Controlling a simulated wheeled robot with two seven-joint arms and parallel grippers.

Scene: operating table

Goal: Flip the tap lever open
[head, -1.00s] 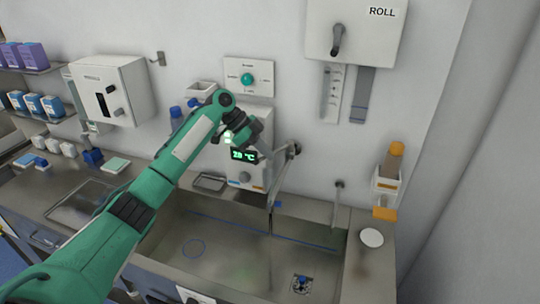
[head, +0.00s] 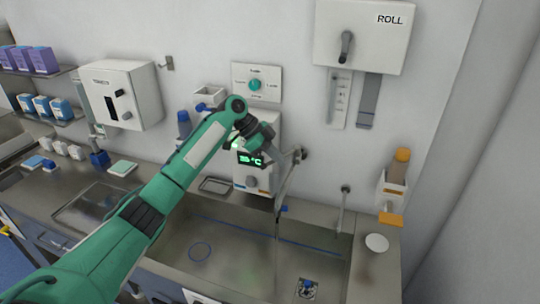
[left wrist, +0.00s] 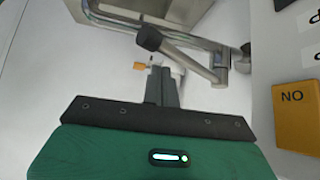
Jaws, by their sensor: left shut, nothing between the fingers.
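The metal tap (head: 287,180) is fixed to the wall above the sink, with its arm sloping down over the basin. A thin vertical line below its outlet looks like a water stream. In the left wrist view, the tap's curved pipe (left wrist: 120,21) crosses the top, and a lever-like metal bar (left wrist: 190,61) with a dark end reaches toward my fingers. My left gripper (head: 276,155) is close beside the tap, partly hidden by its own wrist. In the wrist view its fingers (left wrist: 162,80) are together and empty; contact with the bar is unclear. My right gripper is out of view.
A control box (head: 254,185) with a lit temperature display is behind my gripper. The steel sink (head: 225,262) lies below. A second wall spout (head: 343,210) and a bottle holder (head: 391,190) are to the right. A wall plate (head: 256,83) is above.

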